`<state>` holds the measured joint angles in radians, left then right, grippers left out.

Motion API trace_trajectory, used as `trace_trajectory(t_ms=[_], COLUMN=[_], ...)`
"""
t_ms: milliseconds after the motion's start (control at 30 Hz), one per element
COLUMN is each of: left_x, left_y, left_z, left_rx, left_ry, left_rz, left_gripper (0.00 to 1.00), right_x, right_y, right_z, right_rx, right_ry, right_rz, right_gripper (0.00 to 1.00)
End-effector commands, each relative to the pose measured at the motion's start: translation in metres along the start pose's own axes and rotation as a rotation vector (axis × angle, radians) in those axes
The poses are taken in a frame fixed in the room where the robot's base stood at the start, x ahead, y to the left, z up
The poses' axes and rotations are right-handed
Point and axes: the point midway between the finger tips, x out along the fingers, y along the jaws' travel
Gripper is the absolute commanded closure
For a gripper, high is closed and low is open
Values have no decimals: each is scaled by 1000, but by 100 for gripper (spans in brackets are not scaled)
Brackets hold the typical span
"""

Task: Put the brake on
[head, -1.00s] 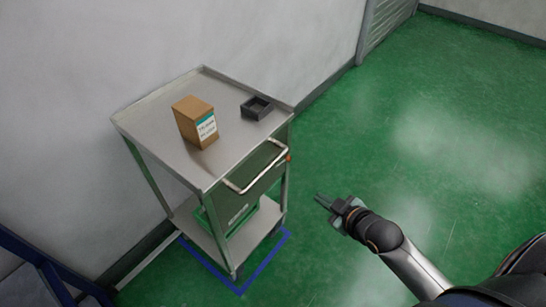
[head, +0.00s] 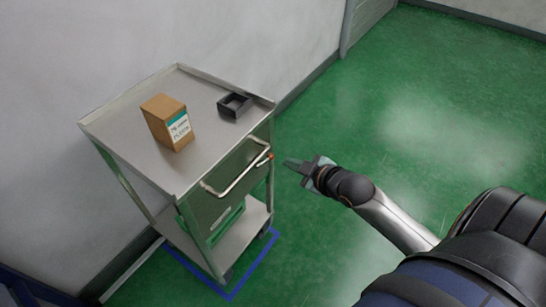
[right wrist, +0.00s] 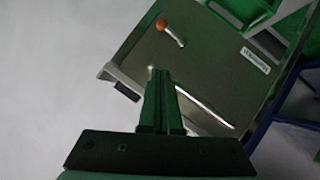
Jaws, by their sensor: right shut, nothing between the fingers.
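The metal cart (head: 187,187) stands against the wall, its green front panel facing right. A small lever with an orange knob (head: 270,156) is at the right end of the panel, by the handle. In the right wrist view the orange knob (right wrist: 162,25) sits on a short silver lever (right wrist: 176,39), above my fingertips in the picture and apart from them. My right gripper (head: 288,163) is shut and empty, just right of the knob. Its closed fingers (right wrist: 158,74) point at the cart front. My left gripper is not in view.
A silver handle bar (head: 236,178) crosses the cart front, close to my right fingers. A brown box (head: 160,121) and a black open tray (head: 234,104) sit on the cart top. Blue tape (head: 251,272) marks the floor around the cart. Green floor to the right is clear.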

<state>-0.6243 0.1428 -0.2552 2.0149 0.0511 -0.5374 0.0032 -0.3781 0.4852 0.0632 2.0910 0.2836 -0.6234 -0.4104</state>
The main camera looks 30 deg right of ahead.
Motion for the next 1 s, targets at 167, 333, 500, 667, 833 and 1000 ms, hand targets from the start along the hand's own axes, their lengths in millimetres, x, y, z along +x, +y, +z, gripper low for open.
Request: trace_trajectory(t_ms=[167,333,500,667,833,1000], left_x=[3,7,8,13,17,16], left_y=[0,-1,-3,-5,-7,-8], left_z=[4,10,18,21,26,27], left_rx=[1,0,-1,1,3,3], left_ry=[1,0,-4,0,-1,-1], left_rz=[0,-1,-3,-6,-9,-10], left_gripper=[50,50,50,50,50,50], right_x=[18,47,80,106,121,126], right_y=[-1,-1,-1,-2,-2,-1], right_z=[1,1,1,7,23,28], right_rx=[2,3,3,1,1,1], right_ry=[1,2,2,-2,-1,0], right_rz=[1,0,0,-1,-1,-1], right_gripper=[100,100,100,100,100,100])
